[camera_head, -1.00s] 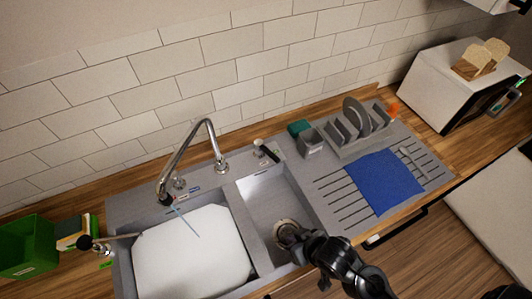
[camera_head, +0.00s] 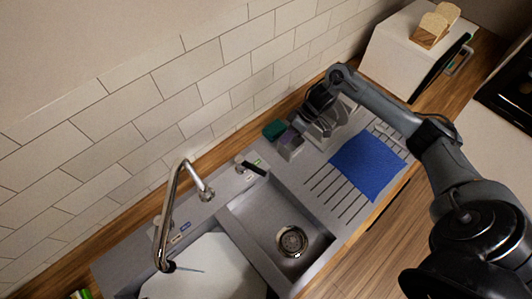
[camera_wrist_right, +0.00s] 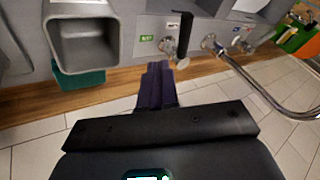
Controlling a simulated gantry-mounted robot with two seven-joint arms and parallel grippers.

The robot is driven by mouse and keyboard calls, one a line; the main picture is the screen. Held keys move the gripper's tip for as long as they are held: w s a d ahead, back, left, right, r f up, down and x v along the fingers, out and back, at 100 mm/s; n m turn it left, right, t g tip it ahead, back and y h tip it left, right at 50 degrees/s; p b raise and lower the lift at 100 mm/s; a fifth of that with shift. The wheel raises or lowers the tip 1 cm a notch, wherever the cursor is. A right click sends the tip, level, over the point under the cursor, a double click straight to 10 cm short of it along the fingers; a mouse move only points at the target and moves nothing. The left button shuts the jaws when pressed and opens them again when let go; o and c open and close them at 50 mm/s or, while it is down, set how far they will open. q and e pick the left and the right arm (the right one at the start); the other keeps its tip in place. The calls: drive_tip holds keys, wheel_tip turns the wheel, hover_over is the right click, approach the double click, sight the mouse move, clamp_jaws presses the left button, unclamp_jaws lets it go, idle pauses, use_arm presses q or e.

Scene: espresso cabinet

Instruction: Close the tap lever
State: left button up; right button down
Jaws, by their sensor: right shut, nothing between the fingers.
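The tap lever is a black handle (camera_head: 254,168) on a small chrome base behind the sink divider, right of the chrome faucet (camera_head: 207,194). In the right wrist view the lever (camera_wrist_right: 184,34) stands out from its base beside a green label. My right gripper (camera_head: 286,137) reaches over the dish rack from the right, beside the small grey holder, a short way right of the lever. In the right wrist view its dark purple fingers (camera_wrist_right: 157,82) are together and empty, pointing toward the lever base, apart from it. My left gripper is out of view.
A grey holder (camera_wrist_right: 83,42) and green sponge (camera_head: 274,129) stand close to my right gripper. The faucet spout (camera_head: 166,225) arches over the left basin, with a thin bluish streak below it. The tiled wall is close behind. The right basin (camera_head: 262,222) is empty.

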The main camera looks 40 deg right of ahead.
sight(250, 167)
drive_tip(key=w+a+f+p, duration=0.2)
drive_tip(key=a+f, duration=0.6)
drive_tip(key=a, duration=0.1)
drive_tip(key=shift+f+p, duration=0.2)
drive_tip(key=shift+p, duration=0.15)
